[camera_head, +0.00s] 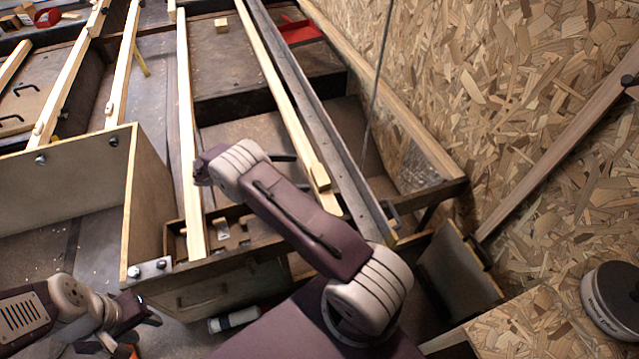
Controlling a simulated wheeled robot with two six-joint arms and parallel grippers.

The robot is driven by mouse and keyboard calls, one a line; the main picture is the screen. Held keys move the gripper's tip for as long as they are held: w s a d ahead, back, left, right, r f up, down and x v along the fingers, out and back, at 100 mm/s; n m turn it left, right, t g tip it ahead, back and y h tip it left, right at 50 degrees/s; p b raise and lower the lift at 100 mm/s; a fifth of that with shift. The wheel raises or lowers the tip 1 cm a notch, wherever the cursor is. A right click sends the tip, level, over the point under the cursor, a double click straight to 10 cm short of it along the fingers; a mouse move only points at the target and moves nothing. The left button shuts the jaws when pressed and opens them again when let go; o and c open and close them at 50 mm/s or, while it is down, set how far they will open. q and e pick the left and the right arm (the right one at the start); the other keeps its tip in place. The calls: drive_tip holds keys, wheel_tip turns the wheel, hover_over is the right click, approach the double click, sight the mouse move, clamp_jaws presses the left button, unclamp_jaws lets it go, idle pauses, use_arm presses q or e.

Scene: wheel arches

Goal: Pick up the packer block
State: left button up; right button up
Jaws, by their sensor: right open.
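A small pale wooden block (320,176) sits on the long wooden strip right of centre. Another small block (222,25) lies on the dark surface at the top. I cannot tell for certain which is the packer block. My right arm reaches up and left across the centre; its dark end, my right gripper (202,168), is beside the middle strip, open and left of the first block. Its fingers are hard to make out. My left gripper (138,316) is at the lower left, far from both blocks; its jaws are unclear.
Long wooden strips (188,120) and a metal rail (310,110) run over dark open frames. A wooden box panel (60,180) stands at left. A chipboard wall (500,90) closes the right. A round device (612,300) sits lower right. A white bottle (233,319) lies low.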

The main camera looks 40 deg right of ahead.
sight(318, 175)
drive_tip(key=b+x, duration=0.1)
drive_tip(key=x, duration=0.2)
drive_tip(key=shift+s+d+f+b, duration=0.15)
drive_tip(key=shift+s+d+b, duration=0.1)
drive_tip(key=shift+b, duration=0.1)
drive_tip(key=shift+d+f+b, duration=0.2)
drive_tip(key=shift+b, duration=0.15)
drive_tip(key=b+x, duration=0.1)
drive_tip(key=x, duration=0.1)
drive_tip(key=b+x, duration=0.2)
drive_tip(key=shift+s+f, duration=0.25)
drive_tip(key=shift+f, duration=0.05)
drive_tip(key=shift+d, duration=0.2)
drive_tip(key=shift+r, duration=0.1)
drive_tip(key=c, duration=1.4)
